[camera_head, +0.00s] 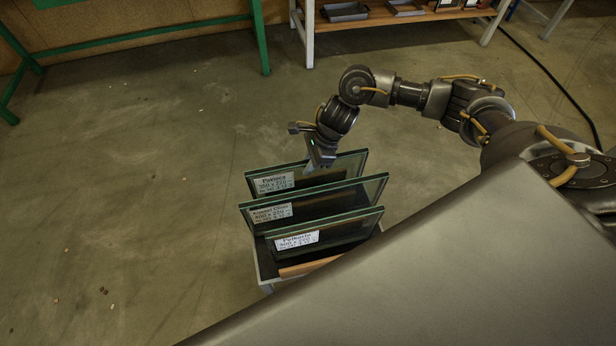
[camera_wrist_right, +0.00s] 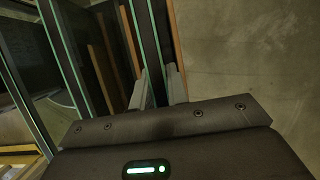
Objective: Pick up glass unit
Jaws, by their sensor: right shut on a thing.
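Three framed glass units with white labels stand tilted one behind another on a small stand (camera_head: 268,270) in the head view. They are the back unit (camera_head: 351,165), the middle unit (camera_head: 373,188) and the front unit (camera_head: 362,226). My right gripper (camera_head: 321,163) reaches down over the top edge of the back unit. In the right wrist view, the two fingers of my right gripper (camera_wrist_right: 158,88) are on either side of that unit's glass edge (camera_wrist_right: 150,45), shut on it. The fingertips are partly hidden in the head view. My left gripper does not show.
A shelf table (camera_head: 395,18) with grey trays stands at the top. A green frame (camera_head: 261,35) stands at the upper left. A black cable (camera_head: 545,75) lies on the floor at right. The floor left of the stand is clear.

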